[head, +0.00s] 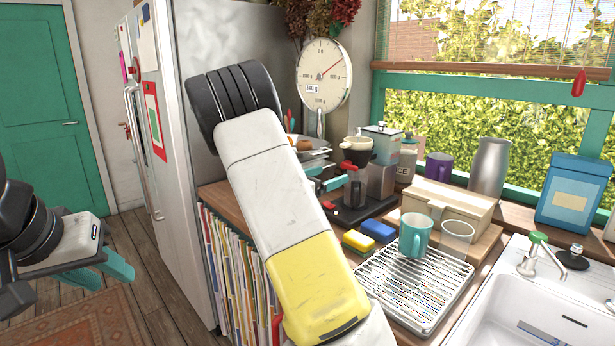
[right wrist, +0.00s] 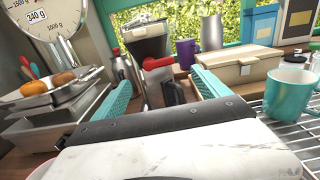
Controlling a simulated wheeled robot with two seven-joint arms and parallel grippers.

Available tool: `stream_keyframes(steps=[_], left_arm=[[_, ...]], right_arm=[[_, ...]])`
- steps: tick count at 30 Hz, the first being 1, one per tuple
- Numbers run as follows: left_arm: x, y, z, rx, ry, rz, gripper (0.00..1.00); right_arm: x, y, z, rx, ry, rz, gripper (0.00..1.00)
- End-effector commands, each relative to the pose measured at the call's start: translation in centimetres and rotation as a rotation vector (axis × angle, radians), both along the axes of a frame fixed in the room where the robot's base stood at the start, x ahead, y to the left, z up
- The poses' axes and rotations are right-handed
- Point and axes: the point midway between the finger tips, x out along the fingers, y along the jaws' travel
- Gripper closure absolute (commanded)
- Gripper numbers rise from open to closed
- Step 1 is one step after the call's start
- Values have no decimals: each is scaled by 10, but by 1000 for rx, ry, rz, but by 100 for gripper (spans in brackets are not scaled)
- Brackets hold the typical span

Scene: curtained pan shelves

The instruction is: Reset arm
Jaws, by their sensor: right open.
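My left gripper (head: 99,272) hangs at the far left of the head view, over the wooden floor. Its two teal fingers are apart, with nothing between them. My right arm crosses the middle of the head view, and its gripper (head: 323,178) is partly hidden behind it. In the right wrist view the right gripper's (right wrist: 158,92) teal fingers are wide apart. No held object shows between them; a dark handle-like part (right wrist: 174,92) of something on the counter lies beyond.
The scale (head: 323,76) and coffee machine (head: 382,180) stand close to my right gripper. A teal mug (head: 415,236) is at the drying rack (head: 398,300), beside the wooden bread box (head: 447,207). The fridge (head: 225,45) stands left of the counter. Open floor lies by my left gripper.

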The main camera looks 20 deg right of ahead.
Motion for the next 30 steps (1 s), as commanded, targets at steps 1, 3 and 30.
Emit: stream_keyframes(steps=[1,3,30], left_arm=[[0,0,0,0,0,0,64],[0,0,0,0,0,0,64],[0,0,0,0,0,0,64]], right_arm=[[0,0,0,0,0,0,15],[0,0,0,0,0,0,15],[-251,91,-26,1520,-795,-841,15]])
